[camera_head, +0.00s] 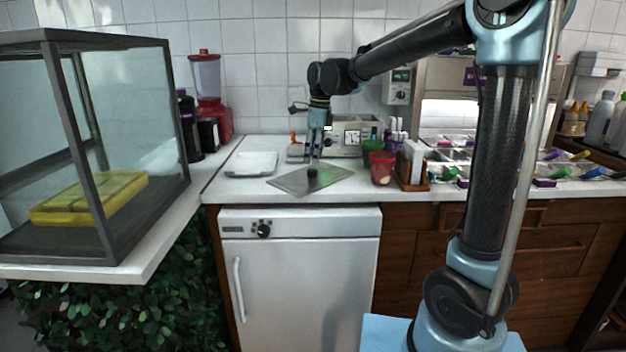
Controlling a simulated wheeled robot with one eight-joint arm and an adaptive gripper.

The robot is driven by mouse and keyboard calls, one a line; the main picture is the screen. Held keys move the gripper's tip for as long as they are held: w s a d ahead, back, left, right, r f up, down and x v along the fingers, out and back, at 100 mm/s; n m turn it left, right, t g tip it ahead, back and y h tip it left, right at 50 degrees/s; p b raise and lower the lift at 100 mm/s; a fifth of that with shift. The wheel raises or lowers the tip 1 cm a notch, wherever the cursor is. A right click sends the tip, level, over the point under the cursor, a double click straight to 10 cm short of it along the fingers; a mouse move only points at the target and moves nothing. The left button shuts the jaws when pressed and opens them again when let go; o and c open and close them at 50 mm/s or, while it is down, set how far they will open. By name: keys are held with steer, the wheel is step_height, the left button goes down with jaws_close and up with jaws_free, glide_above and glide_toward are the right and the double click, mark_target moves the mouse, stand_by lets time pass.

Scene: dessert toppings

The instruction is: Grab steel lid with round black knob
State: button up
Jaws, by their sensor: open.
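The steel lid (292,182) is a flat grey metal sheet lying on the white counter, above the white appliance. Its round black knob (312,172) stands near its middle. My gripper (313,160) points down right above the knob, with its fingertips close to it. The gripper is open. I cannot tell at this size whether the fingers are around the knob or just above it.
A white tray (252,164) sits left of the lid, and a red cup (381,168) stands to its right. Behind are a grey machine (350,135) and a green container (372,148). A glass case (130,130) stands at left. The counter's front strip is clear.

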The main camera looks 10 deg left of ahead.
mark_target(313, 169)
steer(key=shift+s+a+f, duration=0.1)
steer(key=shift+f, duration=2.5)
jaws_close()
